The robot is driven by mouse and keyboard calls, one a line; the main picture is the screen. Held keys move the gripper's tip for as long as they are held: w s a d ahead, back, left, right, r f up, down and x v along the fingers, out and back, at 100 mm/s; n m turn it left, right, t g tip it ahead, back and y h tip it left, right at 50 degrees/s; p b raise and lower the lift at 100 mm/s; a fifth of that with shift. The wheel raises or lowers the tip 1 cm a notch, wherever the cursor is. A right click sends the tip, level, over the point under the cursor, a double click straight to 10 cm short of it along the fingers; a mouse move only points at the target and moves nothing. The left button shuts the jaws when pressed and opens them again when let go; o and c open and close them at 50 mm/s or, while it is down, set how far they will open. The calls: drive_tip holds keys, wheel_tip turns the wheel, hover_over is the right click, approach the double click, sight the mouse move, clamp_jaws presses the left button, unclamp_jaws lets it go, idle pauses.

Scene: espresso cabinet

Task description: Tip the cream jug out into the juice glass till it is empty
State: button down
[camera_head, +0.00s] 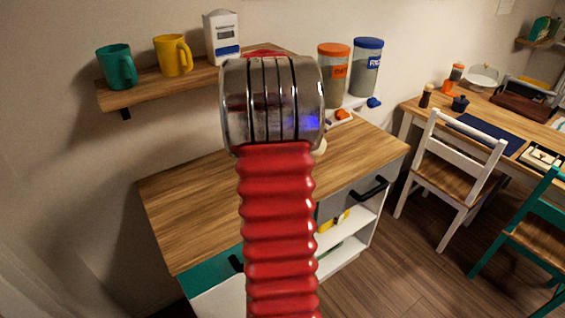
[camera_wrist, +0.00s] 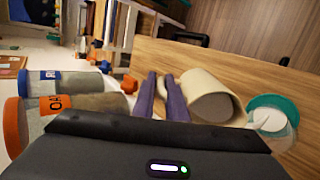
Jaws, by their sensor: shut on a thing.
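In the wrist view the two purple fingers of my gripper (camera_wrist: 166,90) are shut on the cream-coloured jug (camera_wrist: 210,94), which sits just right of them. Where the fingers grip it is hard to make out. In the head view my red arm hides my gripper and the vessel; only a small cream patch (camera_head: 320,148), probably the jug, shows.
The wooden counter (camera_head: 185,210) is bare at left and right. An orange-lidded jar (camera_head: 333,75) and a blue-lidded jar (camera_head: 367,68) stand behind. A wall shelf (camera_head: 150,92) holds a teal mug (camera_head: 117,67), a yellow mug (camera_head: 172,56) and a white carton (camera_head: 221,38).

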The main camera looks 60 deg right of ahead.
drive_tip(key=shift+w+a+r+g+h, duration=0.1)
drive_tip(key=shift+r+g+h, duration=0.2)
drive_tip(key=shift+r+h, duration=0.1)
drive_tip(key=shift+r, duration=0.1)
drive_tip(key=shift+w+a+r+g+h+p, duration=0.45)
drive_tip(key=shift+a+r+g+h, duration=0.05)
drive_tip(key=shift+a+r+h, duration=0.15)
drive_tip(key=shift+w+a+r+g+h+p, duration=0.4)
drive_tip(key=shift+a+r+g+h, duration=0.1)
drive_tip(key=shift+r+h, duration=0.15)
drive_tip(key=shift+w+a+r+g+h, duration=0.3)
drive_tip(key=shift+w+a+h, duration=0.15)
drive_tip(key=shift+a, duration=0.25)
drive_tip(key=shift+s+d+f+t+y, duration=0.25)
drive_tip(key=shift+s+d, duration=0.1)
drive_tip(key=shift+d, duration=0.1)
drive_tip(key=shift+s+d+f+t+y, duration=0.2)
drive_tip(key=shift+s+d, duration=0.1)
drive_tip(key=shift+d, duration=0.15)
drive_tip(key=shift+s+d+f+t+y, duration=0.35)
drive_tip(key=shift+d+f+y, duration=0.1)
drive_tip(key=shift+y, duration=0.15)
drive_tip(key=shift+f, duration=0.2)
drive_tip(key=shift+d, duration=0.15)
